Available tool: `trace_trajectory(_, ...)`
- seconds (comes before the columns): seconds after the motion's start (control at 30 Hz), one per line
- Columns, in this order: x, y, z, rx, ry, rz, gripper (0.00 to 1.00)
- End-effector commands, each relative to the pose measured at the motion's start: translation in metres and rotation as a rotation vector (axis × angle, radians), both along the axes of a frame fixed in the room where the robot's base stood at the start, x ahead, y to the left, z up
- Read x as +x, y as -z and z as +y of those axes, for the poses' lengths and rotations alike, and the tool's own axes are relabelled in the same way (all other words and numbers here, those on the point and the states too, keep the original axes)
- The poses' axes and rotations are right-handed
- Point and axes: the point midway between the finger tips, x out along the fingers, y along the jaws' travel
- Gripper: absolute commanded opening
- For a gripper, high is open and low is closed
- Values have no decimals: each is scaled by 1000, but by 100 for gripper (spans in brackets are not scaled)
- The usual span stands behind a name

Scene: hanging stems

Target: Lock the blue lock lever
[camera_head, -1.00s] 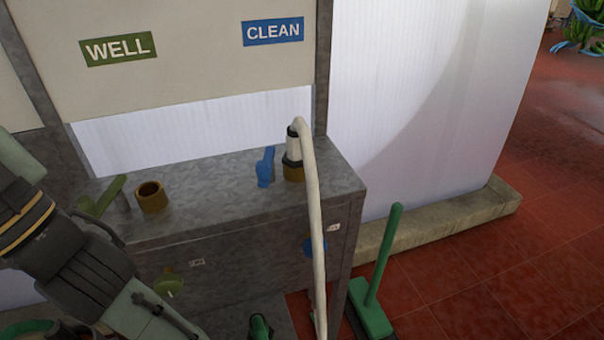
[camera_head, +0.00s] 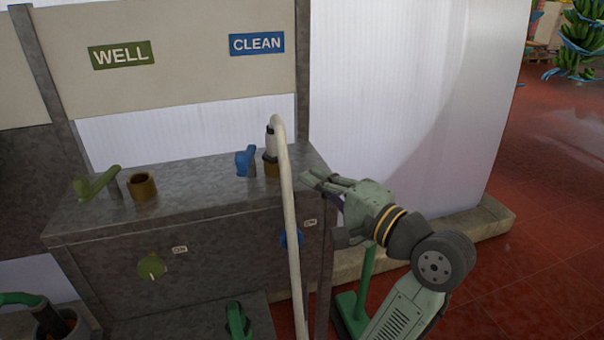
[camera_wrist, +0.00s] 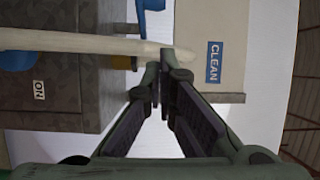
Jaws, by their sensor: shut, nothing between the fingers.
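The blue lock lever (camera_head: 245,161) stands on the metal counter (camera_head: 205,188), just left of the brass socket (camera_head: 270,167) that holds the hose end, under the CLEAN sign (camera_head: 257,43). In the wrist view the blue lever (camera_wrist: 152,5) shows at the top edge, partly cut off. The pale hose (camera_head: 290,220) rises from the socket, bends over and hangs down the counter's front. My gripper (camera_head: 308,178) is at the counter's right end, right of the hose and apart from the lever. Its fingers (camera_wrist: 164,75) are shut and empty, with the hose close by in the wrist view.
A green lever (camera_head: 97,183) and an empty brass socket (camera_head: 142,187) are on the counter's left. A blue knob (camera_head: 291,237) and a green knob (camera_head: 151,265) are on its front. A green-handled tool (camera_head: 352,305) stands below my arm. Open floor lies right.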

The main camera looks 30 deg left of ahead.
Motion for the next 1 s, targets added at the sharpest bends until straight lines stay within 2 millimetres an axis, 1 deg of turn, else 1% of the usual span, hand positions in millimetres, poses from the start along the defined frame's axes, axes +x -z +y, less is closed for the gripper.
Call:
trace_trajectory(0.03, 0, 5, -3, -5, -6, 20, 0)
trace_trajectory(0.13, -1, 9, -6, -11, -13, 42, 0)
trace_trajectory(0.43, -1, 9, -6, -12, -13, 43, 0)
trace_trajectory(0.57, 1, 8, 1, -12, -15, 44, 0)
trace_trajectory(0.67, 4, 8, 14, -12, -17, 45, 0)
trace_trajectory(0.77, 8, 7, 32, -11, -19, 44, 0)
trace_trajectory(1.0, 22, 6, 83, -12, -17, 44, 0)
